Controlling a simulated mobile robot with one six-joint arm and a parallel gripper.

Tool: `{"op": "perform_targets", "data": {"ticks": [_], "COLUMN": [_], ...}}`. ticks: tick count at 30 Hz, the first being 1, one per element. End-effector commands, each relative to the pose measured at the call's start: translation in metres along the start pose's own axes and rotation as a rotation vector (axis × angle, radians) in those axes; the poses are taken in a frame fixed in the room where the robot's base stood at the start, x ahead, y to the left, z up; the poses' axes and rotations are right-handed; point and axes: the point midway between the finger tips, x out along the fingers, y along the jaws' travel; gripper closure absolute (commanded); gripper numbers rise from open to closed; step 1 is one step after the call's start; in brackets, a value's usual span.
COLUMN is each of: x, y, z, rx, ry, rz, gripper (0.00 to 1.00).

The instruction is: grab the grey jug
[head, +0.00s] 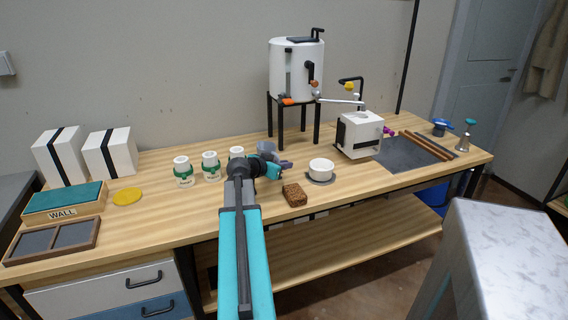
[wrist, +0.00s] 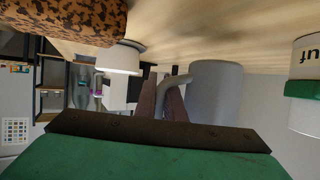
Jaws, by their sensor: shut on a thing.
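The grey jug (head: 266,147) stands on the wooden bench behind my gripper (head: 280,165), partly hidden by it in the head view. In the wrist view, which looks upside down, the jug's plain grey body (wrist: 216,90) is beside my fingers (wrist: 162,92), and its curved handle (wrist: 178,80) reaches in between them. My gripper is shut on the jug at this handle. The jug looks upright and at bench level; I cannot tell whether its base touches the bench.
White jars with green bands (head: 210,167) stand close left of the jug. A white bowl (head: 321,166) on a grey coaster and a brown speckled block (head: 294,195) are to the right. A white urn (head: 297,72) on a black stand rises behind.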

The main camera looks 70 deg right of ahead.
Motion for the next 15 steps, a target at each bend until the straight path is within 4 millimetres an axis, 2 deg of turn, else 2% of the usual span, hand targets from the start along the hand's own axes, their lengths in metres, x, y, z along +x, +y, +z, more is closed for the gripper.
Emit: {"op": "perform_targets", "data": {"ticks": [15], "x": [-0.027], "y": [0.028], "z": [0.006], "rx": [0.000], "ry": [0.002], "rz": [0.000], "gripper": [1.00]}}
